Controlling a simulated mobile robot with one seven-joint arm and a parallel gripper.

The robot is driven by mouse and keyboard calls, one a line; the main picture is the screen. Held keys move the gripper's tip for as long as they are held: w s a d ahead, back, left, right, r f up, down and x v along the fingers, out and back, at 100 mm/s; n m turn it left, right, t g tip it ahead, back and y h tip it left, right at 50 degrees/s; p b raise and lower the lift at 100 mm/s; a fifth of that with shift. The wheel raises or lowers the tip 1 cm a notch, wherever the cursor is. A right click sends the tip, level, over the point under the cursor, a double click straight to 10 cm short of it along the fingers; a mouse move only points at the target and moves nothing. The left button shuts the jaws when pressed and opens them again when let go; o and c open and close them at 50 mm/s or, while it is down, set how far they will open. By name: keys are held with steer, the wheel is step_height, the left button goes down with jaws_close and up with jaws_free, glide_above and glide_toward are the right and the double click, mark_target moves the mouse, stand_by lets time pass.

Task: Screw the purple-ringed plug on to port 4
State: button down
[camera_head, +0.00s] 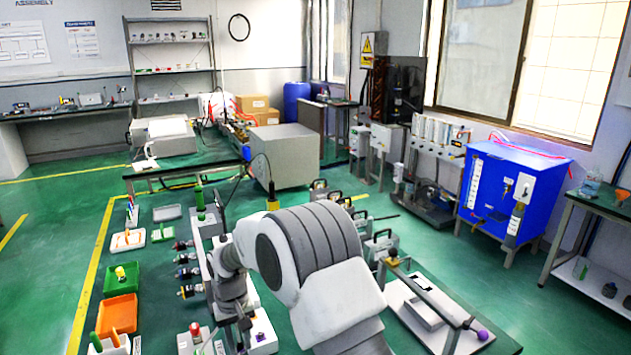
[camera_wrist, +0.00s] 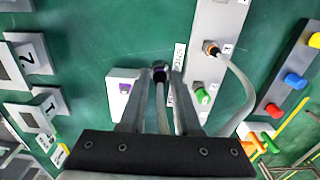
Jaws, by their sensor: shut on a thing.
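In the wrist view my gripper (camera_wrist: 161,75) is shut on the purple-ringed plug (camera_wrist: 159,70), a dark plug with a purplish ring between the fingertips. Its grey cable (camera_wrist: 165,115) runs back between the fingers. A pale panel (camera_wrist: 207,70) is to the right of the fingertips. It carries an orange-ringed connector (camera_wrist: 211,47) with a cable, and a green one (camera_wrist: 203,95) below. I cannot tell which port is port 4; the label beside the fingers is too small to read. In the head view my arm hides most of the gripper.
A white block with a purple patch (camera_wrist: 125,88) lies just left of the fingers. Numbered grey blocks (camera_wrist: 45,110) stand further left. Orange and green trays (camera_head: 117,314) stand left in the head view.

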steer(key=shift+s+a+f+b, duration=0.1)
steer(key=shift+s+a+b, duration=0.1)
steer(key=shift+s, duration=0.6)
steer(key=shift+s+a+f+b, duration=0.15)
steer(key=shift+s+a, duration=0.1)
steer(key=shift+s, duration=0.55)
steer(key=shift+s+a+r+b, duration=0.1)
steer(key=shift+s+a+b, duration=0.1)
steer(key=shift+s, duration=0.6)
steer(key=shift+s, duration=0.1)
steer(key=shift+s+a+f+b, duration=0.1)
steer(key=shift+s+a+b, duration=0.1)
steer(key=shift+s, duration=0.55)
steer(key=shift+s+a+f+b, duration=0.1)
steer(key=shift+s+a, duration=0.15)
steer(key=shift+s, duration=0.55)
steer(key=shift+s+a+f+b, duration=0.1)
steer(key=shift+s+a+b, duration=0.1)
steer(key=shift+s, duration=0.55)
steer(key=shift+s, duration=0.1)
steer(key=shift+s+a+f+b, duration=0.1)
steer(key=shift+s+a+b, duration=0.2)
steer(key=shift+s, duration=0.75)
steer(key=shift+s+a+f+b, duration=0.15)
steer(key=shift+s+a, duration=0.15)
steer(key=shift+s, duration=0.75)
steer(key=shift+f+b, duration=2.1)
steer(key=shift+f, duration=0.7)
steer(key=shift+f+b, duration=0.55)
